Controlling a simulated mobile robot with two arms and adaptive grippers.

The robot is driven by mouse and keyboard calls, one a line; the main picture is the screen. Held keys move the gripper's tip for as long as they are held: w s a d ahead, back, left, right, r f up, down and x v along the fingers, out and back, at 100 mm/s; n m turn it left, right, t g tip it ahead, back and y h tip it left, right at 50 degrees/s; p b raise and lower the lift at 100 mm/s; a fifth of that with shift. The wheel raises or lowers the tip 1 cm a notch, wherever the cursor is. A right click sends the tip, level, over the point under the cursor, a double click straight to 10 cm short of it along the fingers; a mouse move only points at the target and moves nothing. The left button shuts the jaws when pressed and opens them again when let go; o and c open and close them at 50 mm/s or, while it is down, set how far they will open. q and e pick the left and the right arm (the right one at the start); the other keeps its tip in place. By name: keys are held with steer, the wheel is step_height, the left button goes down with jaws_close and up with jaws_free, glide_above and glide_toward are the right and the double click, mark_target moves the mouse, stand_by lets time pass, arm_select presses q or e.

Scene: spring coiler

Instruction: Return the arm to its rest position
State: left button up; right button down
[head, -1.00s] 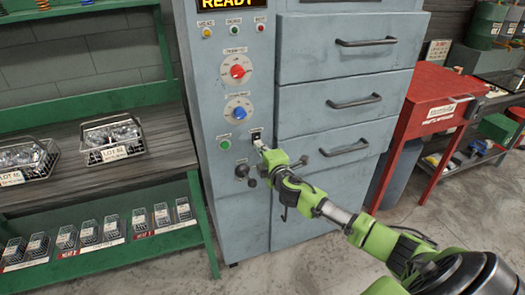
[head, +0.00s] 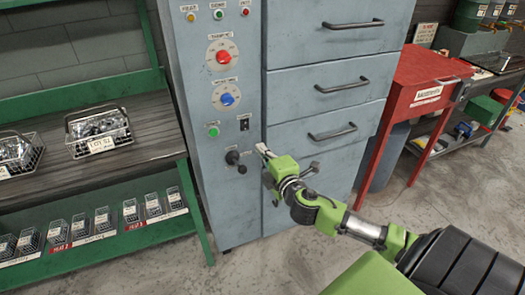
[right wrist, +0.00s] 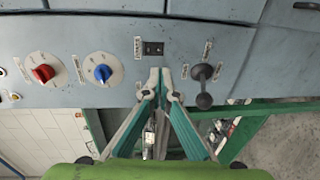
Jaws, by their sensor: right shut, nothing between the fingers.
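My right arm is green and grey and comes in from the lower right in the head view. Its right gripper (head: 262,149) is shut and empty, in front of the grey-blue machine cabinet (head: 290,180). In the right wrist view the closed fingertips (right wrist: 160,72) appear just below the black rocker switch (right wrist: 152,48), with a black-knobbed lever (right wrist: 204,88) to their right. I cannot tell from the pictures how far the tips stand from the panel. My left gripper is not in view.
The panel carries a red knob (head: 222,56), a blue knob (head: 227,99) and a green button (head: 213,131). Wire baskets (head: 98,135) stand on the green-framed bench at left. A red cabinet (head: 415,95) stands at right. Bare concrete floor lies in front.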

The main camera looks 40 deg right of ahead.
stand_by(0.6)
steer(key=s+d+f+m+g, duration=0.2)
steer(key=s+f, duration=0.1)
steer(key=f, duration=0.8)
steer(key=s+d+f+m+g, duration=0.1)
steer(key=s+f+m+g, duration=0.15)
steer(key=f, duration=0.85)
steer(key=s+a+f+m+g, duration=0.1)
steer(key=s+f+g, duration=0.1)
steer(key=s+f, duration=0.45)
steer(key=s+a+f+m+g, duration=0.15)
steer(key=s+f, duration=0.25)
steer(key=f, duration=0.5)
steer(key=s+a+f+m+g+y, duration=0.1)
steer(key=s+a+f, duration=0.4)
steer(key=s, duration=0.6)
steer(key=s+a+f+m+g+y+p, duration=0.1)
steer(key=s+a+f+m+g, duration=0.2)
steer(key=s+a+f, duration=0.3)
steer(key=s+a+f+m+g+y, duration=0.1)
steer(key=s+a+f, duration=0.5)
steer(key=s, duration=1)
step_height(320, 180, down, 4)
steer(key=shift+s+a+r+m+g+y, duration=0.2)
steer(key=shift+s+m+g+y, duration=0.25)
steer(key=shift+g, duration=0.65)
steer(key=shift+w+d, duration=0.1)
steer(key=shift+d, duration=0.05)
